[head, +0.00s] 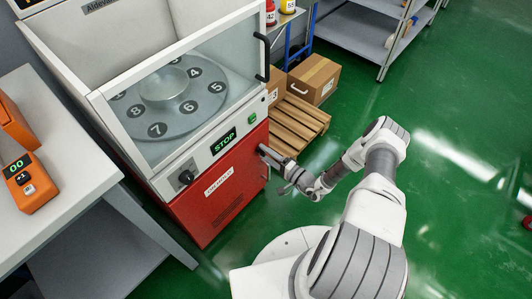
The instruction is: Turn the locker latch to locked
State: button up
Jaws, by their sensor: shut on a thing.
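The red locker (222,200) is the lower part of the white machine, with a white label on its front. My gripper (265,152) is at the locker's upper right, against the red front, and is shut on the locker latch there. The latch itself is hidden by my fingers, so I cannot tell which way it points. A dark handle (266,172) shows just below my gripper at the right edge of the locker door.
Above the locker are a black knob (186,177), a STOP display (223,141) and a clear-lidded turntable (182,118) with numbered places. A wooden pallet (301,118) with cardboard boxes (314,79) stands behind my gripper. A grey bench (75,150) is at left. Green floor is free at right.

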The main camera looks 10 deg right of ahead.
dwell(0.3)
jog(key=o, duration=1.4)
jog(key=p+v, duration=0.3)
jog(key=v, duration=1.4)
jog(key=shift+s+d, duration=0.15)
